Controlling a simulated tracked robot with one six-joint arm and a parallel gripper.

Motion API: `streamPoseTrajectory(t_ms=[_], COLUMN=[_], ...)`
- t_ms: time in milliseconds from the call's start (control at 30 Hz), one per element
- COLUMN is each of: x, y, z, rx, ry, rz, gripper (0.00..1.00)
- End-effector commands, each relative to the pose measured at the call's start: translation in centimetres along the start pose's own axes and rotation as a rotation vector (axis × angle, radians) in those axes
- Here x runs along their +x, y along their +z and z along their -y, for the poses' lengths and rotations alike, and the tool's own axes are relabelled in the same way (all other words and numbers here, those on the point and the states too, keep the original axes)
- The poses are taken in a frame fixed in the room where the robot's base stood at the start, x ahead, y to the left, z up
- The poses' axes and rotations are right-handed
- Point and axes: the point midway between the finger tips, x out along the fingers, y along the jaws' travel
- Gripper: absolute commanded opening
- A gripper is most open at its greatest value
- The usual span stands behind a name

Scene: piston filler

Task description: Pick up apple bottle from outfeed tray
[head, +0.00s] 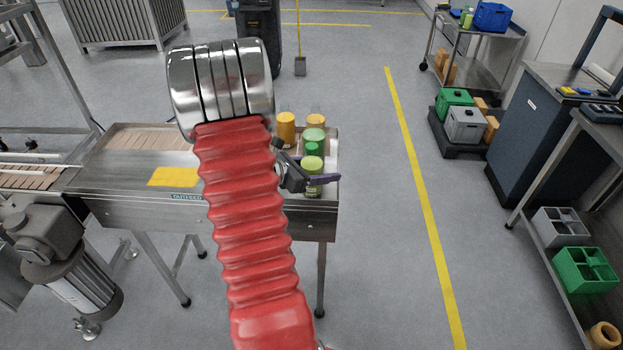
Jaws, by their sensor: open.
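The steel outfeed tray (140,216) stands at centre left, with a label on its front edge. Several bottles are grouped at its right end. Orange bottles (286,130) stand at the back left of the group. I cannot read which one is apple. My gripper (318,180) is open, with a dark purple finger across the front of the nearest light green bottle. I cannot tell whether they touch. My red arm hides the middle of the tray.
A yellow patch (172,177) lies on the tray's left part. A conveyor (30,178) adjoins it at left. Open floor with a yellow line (414,175) lies to the right. Beyond it are a dark cabinet (530,140), a cart (470,60) and crates (465,124).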

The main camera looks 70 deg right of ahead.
Motion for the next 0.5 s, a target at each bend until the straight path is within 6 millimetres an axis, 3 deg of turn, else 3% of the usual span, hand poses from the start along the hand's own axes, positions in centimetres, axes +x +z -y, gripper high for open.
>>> streamPoseTrajectory(t_ms=[367,500], x=[-0.06,-0.07], y=[-0.01,-0.01], z=[-0.02,-0.02], rx=[0.0,0.0], ry=[0.001,0.001], rz=[0.0,0.0], gripper=[0.59,0.5])
